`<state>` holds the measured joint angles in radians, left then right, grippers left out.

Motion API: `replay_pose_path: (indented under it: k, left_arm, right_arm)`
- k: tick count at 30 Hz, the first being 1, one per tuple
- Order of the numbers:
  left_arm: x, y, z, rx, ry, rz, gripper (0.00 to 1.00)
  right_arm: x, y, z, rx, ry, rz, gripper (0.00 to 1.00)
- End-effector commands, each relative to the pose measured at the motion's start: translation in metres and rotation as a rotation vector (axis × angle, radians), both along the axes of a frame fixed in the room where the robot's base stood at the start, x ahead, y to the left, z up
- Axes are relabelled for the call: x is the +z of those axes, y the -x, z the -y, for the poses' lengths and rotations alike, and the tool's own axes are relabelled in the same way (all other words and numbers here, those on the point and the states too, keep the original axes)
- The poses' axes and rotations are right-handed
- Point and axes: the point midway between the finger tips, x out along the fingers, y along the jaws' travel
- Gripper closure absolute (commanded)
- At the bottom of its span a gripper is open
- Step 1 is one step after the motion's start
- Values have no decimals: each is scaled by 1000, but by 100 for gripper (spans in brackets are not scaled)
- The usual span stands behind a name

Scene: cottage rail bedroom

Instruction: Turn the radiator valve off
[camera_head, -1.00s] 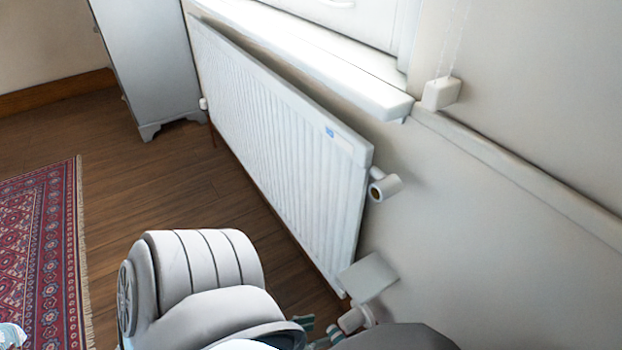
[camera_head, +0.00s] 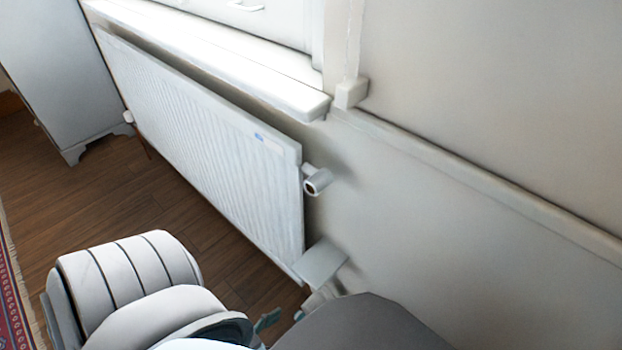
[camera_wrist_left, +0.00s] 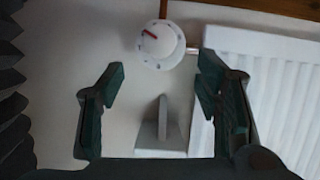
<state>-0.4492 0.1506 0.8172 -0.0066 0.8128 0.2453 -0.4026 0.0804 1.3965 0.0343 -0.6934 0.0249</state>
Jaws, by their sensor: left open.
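The radiator valve shows in the left wrist view as a round white dial (camera_wrist_left: 160,44) with a red pointer mark, joined to a copper pipe and to the radiator by a short metal fitting. In the head view the valve (camera_head: 320,300) is low at the radiator's near end, mostly hidden by my arm. My left gripper (camera_wrist_left: 165,85) is open and empty, its dark green fingers spread to either side below the dial in the picture. They look apart from it. In the head view only bits of the left gripper (camera_head: 283,320) show. My right gripper is not in view.
The white radiator (camera_head: 215,145) hangs under the window sill (camera_head: 230,65). A small white plate (camera_head: 320,262) juts from the wall just above the valve; this bracket (camera_wrist_left: 163,132) lies between the fingers in the wrist view. A pipe fitting (camera_head: 317,182) sticks out higher up. A cabinet (camera_head: 60,75) stands far left.

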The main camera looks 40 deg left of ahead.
Motion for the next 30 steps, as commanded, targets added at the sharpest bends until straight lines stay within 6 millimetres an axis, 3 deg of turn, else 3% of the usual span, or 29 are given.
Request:
replay_pose_path:
  k: [6, 12, 18, 25, 30]
  left_arm:
    - [-30, -61, 1, 0, 2, 4, 42]
    - [-43, -95, 2, 0, 1, 1, 42]
    - [-46, -107, 2, 1, 2, 0, 42]
    - [-45, -107, 2, 1, 2, 0, 42]
    - [-45, -107, 2, 1, 2, 0, 67]
  right_arm:
    - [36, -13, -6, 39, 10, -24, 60]
    - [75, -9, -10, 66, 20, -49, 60]
    - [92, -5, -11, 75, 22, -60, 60]
    - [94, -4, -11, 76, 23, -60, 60]
    - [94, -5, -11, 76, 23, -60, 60]
